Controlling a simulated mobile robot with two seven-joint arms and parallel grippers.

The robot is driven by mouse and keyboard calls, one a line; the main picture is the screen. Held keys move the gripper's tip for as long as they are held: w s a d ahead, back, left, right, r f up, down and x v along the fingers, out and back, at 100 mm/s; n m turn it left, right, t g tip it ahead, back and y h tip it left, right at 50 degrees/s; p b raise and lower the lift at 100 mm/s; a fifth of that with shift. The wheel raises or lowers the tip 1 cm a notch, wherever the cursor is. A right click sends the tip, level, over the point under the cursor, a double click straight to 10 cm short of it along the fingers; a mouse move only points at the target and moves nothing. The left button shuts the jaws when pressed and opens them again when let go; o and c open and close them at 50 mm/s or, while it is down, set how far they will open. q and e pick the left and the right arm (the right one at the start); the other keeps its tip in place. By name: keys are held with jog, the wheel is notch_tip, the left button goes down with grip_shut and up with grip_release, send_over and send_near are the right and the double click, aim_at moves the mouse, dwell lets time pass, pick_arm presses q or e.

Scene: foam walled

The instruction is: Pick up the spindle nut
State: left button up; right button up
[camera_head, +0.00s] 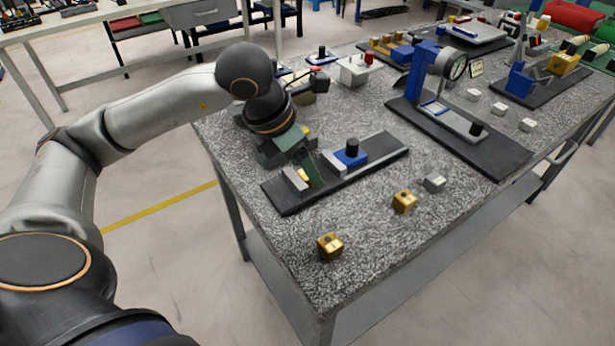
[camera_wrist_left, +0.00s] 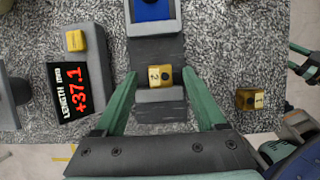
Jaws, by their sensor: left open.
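A gold block with a dark hole and a mark on top, seemingly the spindle nut (camera_wrist_left: 156,75), sits on the dark fixture rail (camera_wrist_left: 160,50) against a grey jaw, with a blue block further along. In the head view the nut (camera_head: 303,175) is partly hidden by my left gripper. My left gripper (camera_wrist_left: 158,74) is open, its two green fingers on either side of the nut with gaps visible. In the head view the left gripper (camera_head: 308,168) is low over the rail's near-left end. Green and dark parts at the wrist view's right edge may be my right gripper; their state is unclear.
Two more gold blocks (camera_head: 330,246) (camera_head: 404,201) and a grey block (camera_head: 434,182) lie on the speckled table. A display reading +37.1 (camera_wrist_left: 70,88) stands left in the wrist view. A blue gauge stand (camera_head: 420,70) is further right. The front table area is mostly clear.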

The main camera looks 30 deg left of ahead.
pick_arm(q)
jog(key=shift+w+d+f, duration=0.1)
jog(key=shift+w+f, duration=0.1)
jog(key=shift+f, duration=0.35)
grip_shut()
jog(key=shift+r, duration=0.1)
